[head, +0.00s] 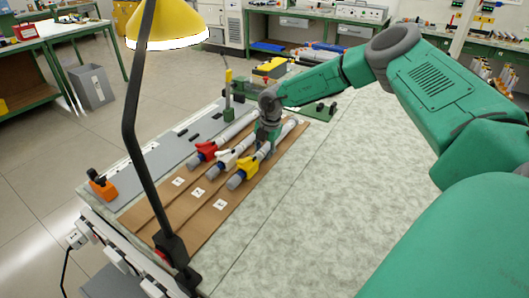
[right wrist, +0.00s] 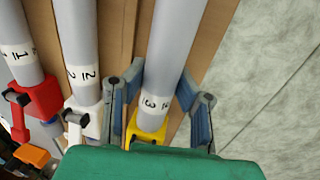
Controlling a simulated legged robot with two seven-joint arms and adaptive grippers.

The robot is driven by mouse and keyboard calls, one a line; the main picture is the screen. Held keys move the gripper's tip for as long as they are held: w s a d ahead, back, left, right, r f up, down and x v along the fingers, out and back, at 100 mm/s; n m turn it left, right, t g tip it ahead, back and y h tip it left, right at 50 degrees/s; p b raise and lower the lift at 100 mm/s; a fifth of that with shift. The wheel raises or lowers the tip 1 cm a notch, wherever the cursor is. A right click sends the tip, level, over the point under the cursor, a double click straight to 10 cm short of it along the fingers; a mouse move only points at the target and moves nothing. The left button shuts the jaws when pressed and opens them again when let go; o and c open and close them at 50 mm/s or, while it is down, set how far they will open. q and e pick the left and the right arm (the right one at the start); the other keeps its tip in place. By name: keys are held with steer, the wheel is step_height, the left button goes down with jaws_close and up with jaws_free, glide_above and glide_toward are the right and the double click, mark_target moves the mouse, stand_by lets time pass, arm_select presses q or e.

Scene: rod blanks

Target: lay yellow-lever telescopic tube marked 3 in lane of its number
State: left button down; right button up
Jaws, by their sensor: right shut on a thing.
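The yellow-lever tube (head: 264,152) is a grey tube with a yellow lever clamp at its near end. It lies along the right-hand lane of the brown lane board (head: 158,213). In the right wrist view the tube (right wrist: 174,50) shows a white band marked 3. My right gripper (head: 270,138) is over the tube with a finger on each side, shut on it just beyond the yellow lever; the wrist view shows both fingers (right wrist: 162,108). Whether the tube touches the board is unclear. My left gripper is not in view.
A red-lever tube (right wrist: 22,62) marked 1 and a white-lever tube (right wrist: 77,45) marked 2 lie parallel to the left. White number cards (head: 220,204) sit at the near lane ends. A yellow lamp (head: 166,25) stands at the front left. The tabletop (head: 330,190) to the right is clear.

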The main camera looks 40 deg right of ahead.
steer(key=shift+f, duration=0.3)
steer(key=o, duration=0.7)
steer(key=shift+o, duration=1.2)
steer(key=shift+s+d+f, duration=0.1)
steer(key=shift+d+f, duration=0.05)
steer(key=shift+d, duration=0.1)
steer(key=shift+r, duration=0.45)
step_height(320, 180, up, 11)
steer(key=s, duration=0.2)
steer(key=shift+d, duration=0.35)
